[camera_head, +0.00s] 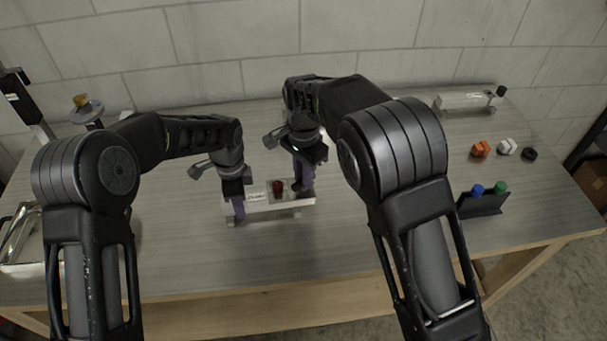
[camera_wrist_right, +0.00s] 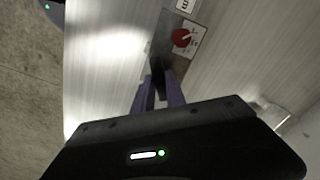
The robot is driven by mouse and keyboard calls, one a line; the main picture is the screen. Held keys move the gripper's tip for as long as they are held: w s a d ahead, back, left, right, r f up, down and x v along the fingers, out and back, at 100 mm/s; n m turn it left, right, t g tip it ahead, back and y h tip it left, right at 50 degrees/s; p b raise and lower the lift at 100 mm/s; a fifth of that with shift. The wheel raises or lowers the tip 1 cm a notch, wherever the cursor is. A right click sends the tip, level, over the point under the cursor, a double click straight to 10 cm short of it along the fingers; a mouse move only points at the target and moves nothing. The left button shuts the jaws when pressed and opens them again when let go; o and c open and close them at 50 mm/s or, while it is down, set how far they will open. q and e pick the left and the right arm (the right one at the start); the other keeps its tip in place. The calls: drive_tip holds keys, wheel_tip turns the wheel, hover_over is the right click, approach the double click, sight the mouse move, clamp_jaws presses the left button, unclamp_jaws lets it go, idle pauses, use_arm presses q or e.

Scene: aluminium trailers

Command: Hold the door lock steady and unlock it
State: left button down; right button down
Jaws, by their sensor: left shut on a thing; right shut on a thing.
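The door lock (camera_head: 267,206) is a pale metal block near the middle of the table, with a dark red knob (camera_head: 278,187) on top. In the right wrist view the red knob (camera_wrist_right: 181,37) sits on a plate with white markings. My left gripper (camera_head: 238,208) is shut on the left end of the lock. My right gripper (camera_head: 303,185) is shut at the lock's right end, beside the knob and apart from it. In the wrist view its purple fingers (camera_wrist_right: 159,88) meet a dark part near the plate's edge. Exactly what they pinch is partly hidden.
Orange, white and black knobs (camera_head: 507,147) lie at the right. A dark holder (camera_head: 482,206) with blue and green pieces stands in front of them. Another metal block (camera_head: 465,102) is at the back right. A metal tray (camera_head: 20,250) is at the left edge. The table front is clear.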

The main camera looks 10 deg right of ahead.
drive_tip(key=shift+n, duration=0.5)
drive_tip(key=n, duration=1)
drive_tip(key=shift+n, duration=0.3)
idle(0.4)
drive_tip(key=c, duration=1.4)
unclamp_jaws()
drive_tip(key=shift+o, duration=0.2)
drive_tip(key=shift+r, duration=0.1)
wheel_tip(320, 180, up, 12)
